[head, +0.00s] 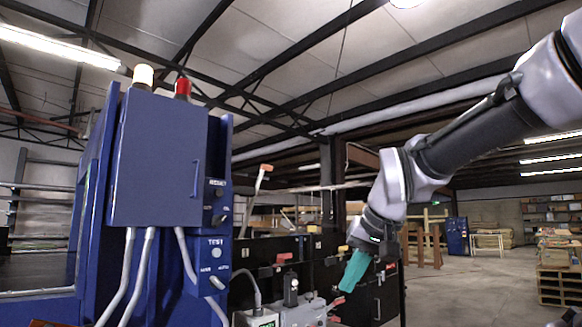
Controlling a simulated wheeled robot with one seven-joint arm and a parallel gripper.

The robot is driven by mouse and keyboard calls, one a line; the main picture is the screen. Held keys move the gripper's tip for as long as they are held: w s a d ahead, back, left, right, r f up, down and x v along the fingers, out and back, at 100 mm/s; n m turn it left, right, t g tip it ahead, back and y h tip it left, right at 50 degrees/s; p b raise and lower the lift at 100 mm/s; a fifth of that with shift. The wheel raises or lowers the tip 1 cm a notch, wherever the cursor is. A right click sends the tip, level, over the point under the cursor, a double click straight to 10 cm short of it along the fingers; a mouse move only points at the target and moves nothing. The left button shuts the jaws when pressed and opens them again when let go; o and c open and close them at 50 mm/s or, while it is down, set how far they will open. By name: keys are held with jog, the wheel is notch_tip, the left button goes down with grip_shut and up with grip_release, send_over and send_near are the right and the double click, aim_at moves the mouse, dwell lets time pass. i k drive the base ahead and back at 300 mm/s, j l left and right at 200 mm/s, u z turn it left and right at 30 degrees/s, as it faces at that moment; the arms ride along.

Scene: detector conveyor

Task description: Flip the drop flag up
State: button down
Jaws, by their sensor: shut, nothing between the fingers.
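My gripper (348,287) has teal fingers, is shut and points down and left at the end of my arm. A small red piece (337,303) shows just below its fingertips, beside a grey device (302,314); I cannot tell whether they touch. A pale upright rod with an orange tip (260,180) stands further left, apart from my gripper. I cannot tell for sure which of these is the drop flag. The lower part of the grey device is cut off by the frame's bottom edge.
A tall blue cabinet (160,165) with white and red lamps on top stands at the left. Its side panel (214,250) carries knobs and a TEST label. Black bins (320,250) with coloured tabs stand behind the device. Open floor (460,295) lies to the right.

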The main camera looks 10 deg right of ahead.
aim_at(264, 167)
jog(key=i+j+u, duration=0.2)
jog(key=i+u, duration=0.2)
jog(key=i, duration=0.6)
jog(key=i+l+u, duration=0.1)
jog(key=i+u, duration=0.35)
jog(key=i, duration=0.5)
